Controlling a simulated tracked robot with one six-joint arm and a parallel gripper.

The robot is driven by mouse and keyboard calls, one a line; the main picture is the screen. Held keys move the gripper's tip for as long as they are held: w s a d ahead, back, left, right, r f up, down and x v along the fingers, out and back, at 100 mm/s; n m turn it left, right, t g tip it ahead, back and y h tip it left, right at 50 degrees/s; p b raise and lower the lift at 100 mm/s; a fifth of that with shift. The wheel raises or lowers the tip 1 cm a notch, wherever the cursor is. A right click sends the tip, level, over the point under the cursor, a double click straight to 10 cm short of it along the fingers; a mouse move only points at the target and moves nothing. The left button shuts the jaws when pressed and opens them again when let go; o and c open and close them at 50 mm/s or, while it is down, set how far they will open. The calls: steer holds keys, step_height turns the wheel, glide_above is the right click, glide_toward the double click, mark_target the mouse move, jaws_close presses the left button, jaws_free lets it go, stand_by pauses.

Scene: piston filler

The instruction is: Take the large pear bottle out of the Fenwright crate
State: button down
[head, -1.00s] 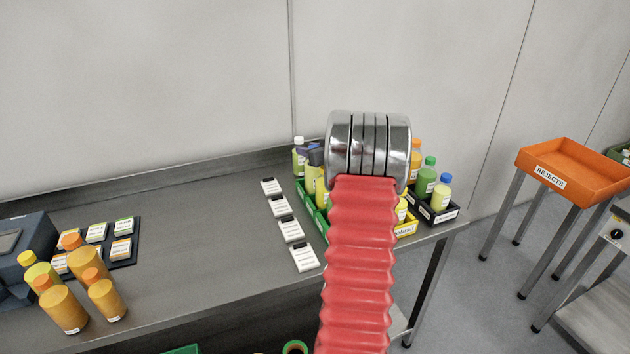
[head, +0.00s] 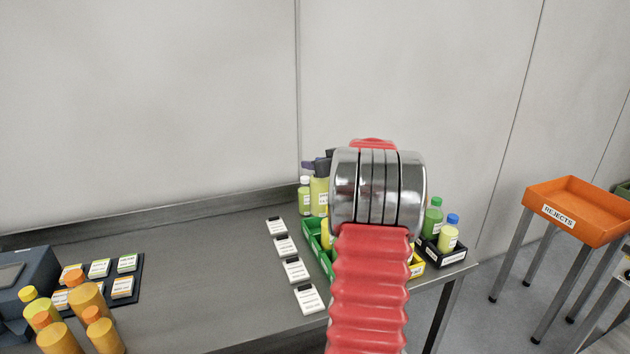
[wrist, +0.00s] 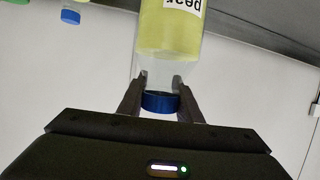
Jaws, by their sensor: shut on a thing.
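A large yellow-green bottle with a blue cap and a label reading "pear" (wrist: 170,35) hangs in my gripper (wrist: 158,84) in the wrist view. The two dark fingers are shut on its clear neck, just by the cap. In the head view the bottle (head: 320,198) shows left of my arm, upright, at the back of the green crate (head: 312,236), its base seeming clear of the crate. My arm hides much of the crates. No crate name is readable.
A smaller white-capped bottle (head: 305,197) stands close left of the held one. A black crate (head: 452,258) holds green- and blue-capped bottles. White cards (head: 294,270) lie left of the crates. An orange rejects tray (head: 575,215) stands right.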

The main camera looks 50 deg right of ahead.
step_height(320, 180, up, 9)
steer(key=shift+f, duration=0.1)
stand_by(0.7)
